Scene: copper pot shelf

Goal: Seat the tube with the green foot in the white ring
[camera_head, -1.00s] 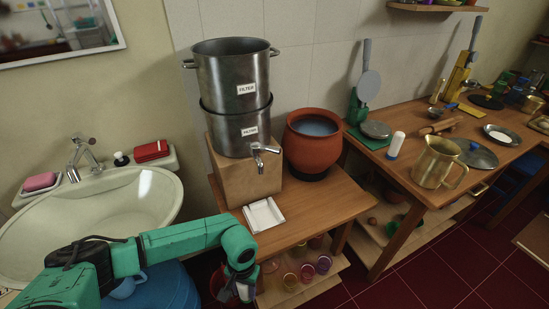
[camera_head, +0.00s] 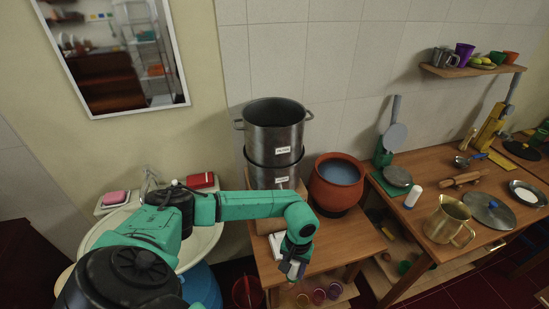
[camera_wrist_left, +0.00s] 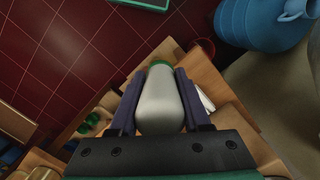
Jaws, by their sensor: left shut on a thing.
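A pale tube (camera_wrist_left: 158,105) with a green foot (camera_wrist_left: 160,64) is between the two fingers of my left gripper (camera_wrist_left: 159,80), which is shut on it. In the wrist view the green foot points away from the palm. In the head view my left gripper (camera_head: 292,268) hangs at the front of the small wooden table (camera_head: 345,240), beside a white tray (camera_head: 277,243) partly hidden by my arm. I cannot make out the white ring in either view. My right gripper is not in view.
Steel filter pots (camera_head: 275,135) and a clay pot (camera_head: 336,183) stand behind on the small table. Glasses (camera_head: 318,296) sit on its lower shelf. The right counter holds a brass jug (camera_head: 449,220) and a white, blue-footed tube (camera_head: 412,196). A basin (camera_head: 205,243) is left.

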